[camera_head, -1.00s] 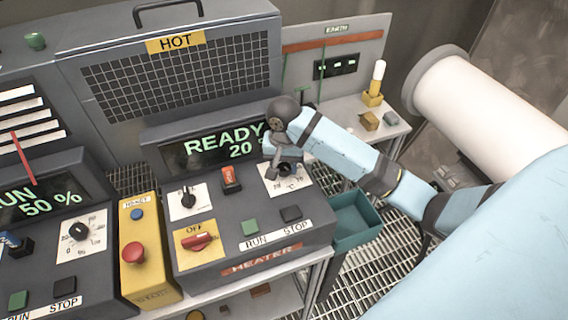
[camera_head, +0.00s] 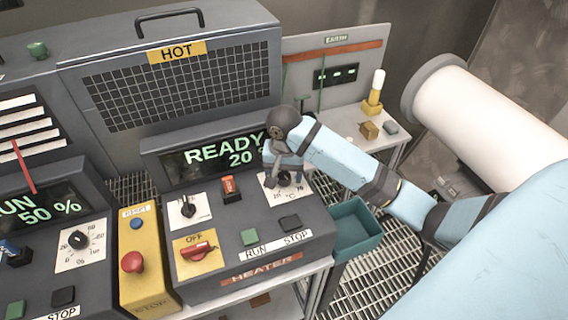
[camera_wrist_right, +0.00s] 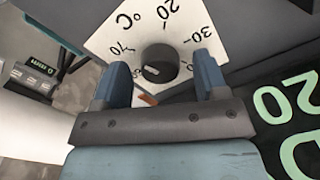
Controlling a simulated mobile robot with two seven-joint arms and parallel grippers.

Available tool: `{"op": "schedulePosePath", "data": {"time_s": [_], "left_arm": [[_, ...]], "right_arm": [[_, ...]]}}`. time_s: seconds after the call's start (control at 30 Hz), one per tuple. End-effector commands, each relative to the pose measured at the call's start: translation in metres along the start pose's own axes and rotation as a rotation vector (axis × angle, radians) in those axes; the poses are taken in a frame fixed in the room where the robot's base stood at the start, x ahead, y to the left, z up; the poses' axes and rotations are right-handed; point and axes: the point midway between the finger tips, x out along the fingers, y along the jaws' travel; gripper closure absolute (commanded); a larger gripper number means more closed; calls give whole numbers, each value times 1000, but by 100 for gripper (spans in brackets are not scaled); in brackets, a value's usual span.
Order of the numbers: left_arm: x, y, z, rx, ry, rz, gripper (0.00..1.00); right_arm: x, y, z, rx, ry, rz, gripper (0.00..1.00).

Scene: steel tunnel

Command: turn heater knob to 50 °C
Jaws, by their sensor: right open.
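The heater panel (camera_head: 215,260) carries a black temperature knob on a white dial plate (camera_head: 292,195), below and right of a display (camera_head: 205,157) reading READY 20. In the right wrist view the round dark knob (camera_wrist_right: 160,64) sits on its white plate, with marks 20, 30 and 70 and °C visible. My right gripper (camera_head: 277,178) is over the knob in the head view. In the wrist view its two blue fingers (camera_wrist_right: 162,75) are open, one on each side of the knob's near part. Whether they touch it I cannot tell. My left gripper is not in view.
A red OFF switch (camera_head: 201,250), a green RUN button (camera_head: 249,237) and a black STOP button (camera_head: 290,223) are close by on the panel. A yellow box with a red button (camera_head: 132,262) stands left. A teal bin (camera_head: 357,228) is at right.

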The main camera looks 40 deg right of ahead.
Motion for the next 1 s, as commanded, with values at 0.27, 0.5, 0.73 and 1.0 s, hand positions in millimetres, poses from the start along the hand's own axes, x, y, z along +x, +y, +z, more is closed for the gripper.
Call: {"op": "schedulePosePath", "data": {"time_s": [0.27, 0.5, 0.73, 1.0], "left_arm": [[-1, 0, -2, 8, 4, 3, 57], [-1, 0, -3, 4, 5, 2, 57], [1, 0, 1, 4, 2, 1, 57], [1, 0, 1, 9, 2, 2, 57]], "right_arm": [[-49, 0, -3, -2, 12, -1, 33], [-102, 0, -2, -1, 8, -1, 33], [-129, 0, -1, -1, 4, -2, 33], [-137, 0, 0, 1, 0, -1, 33]]}}
